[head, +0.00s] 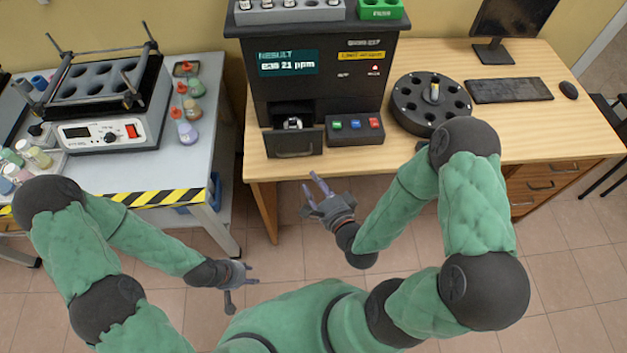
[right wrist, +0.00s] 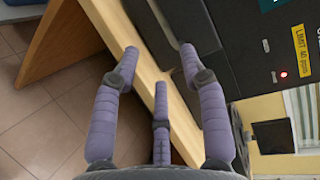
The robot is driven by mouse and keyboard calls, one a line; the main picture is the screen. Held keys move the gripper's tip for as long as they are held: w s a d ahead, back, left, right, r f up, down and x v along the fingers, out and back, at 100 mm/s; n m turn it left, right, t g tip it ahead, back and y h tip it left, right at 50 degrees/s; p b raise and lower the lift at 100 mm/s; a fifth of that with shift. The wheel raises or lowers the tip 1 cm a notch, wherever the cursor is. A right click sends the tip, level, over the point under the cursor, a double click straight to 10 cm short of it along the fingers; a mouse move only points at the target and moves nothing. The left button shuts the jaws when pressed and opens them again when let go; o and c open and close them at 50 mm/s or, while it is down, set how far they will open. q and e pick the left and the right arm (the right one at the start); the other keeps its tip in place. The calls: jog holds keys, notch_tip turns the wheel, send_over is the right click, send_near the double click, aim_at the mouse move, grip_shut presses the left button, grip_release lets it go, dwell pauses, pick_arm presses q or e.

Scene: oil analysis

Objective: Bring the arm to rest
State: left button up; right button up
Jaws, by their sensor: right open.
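My right gripper (head: 311,190) is open and empty in front of the wooden desk's front edge, below the black analyser. In the right wrist view its purple fingers (right wrist: 159,62) are spread with nothing between them, and the desk edge and dark machine front lie beyond. My left gripper (head: 246,284) hangs low over the floor, right of the grey bench. Its fingers look spread, with nothing visible in them. Both arms are bent in front of my body.
The analyser (head: 335,100) has its small drawer (head: 295,143) out, holding a small item. A black carousel (head: 408,118) holds one vial. The grey bench (head: 210,130) carries a heating block (head: 108,112) and flasks. Floor between bench and desk is free.

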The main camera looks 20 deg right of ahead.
dwell(0.4)
notch_tip(320, 180, down, 13)
jog(key=s+a+n+g+y, duration=0.1)
jog(key=s+a+n+g, duration=0.15)
jog(key=n+g, duration=0.55)
jog(key=s+a+f+n+g+y, duration=0.1)
jog(key=s+a+f+n+g, duration=0.3)
jog(key=s+f+n+g, duration=0.3)
jog(key=shift+s+a+f, duration=0.35)
jog(key=shift+s+f, duration=0.3)
jog(key=shift+s, duration=0.3)
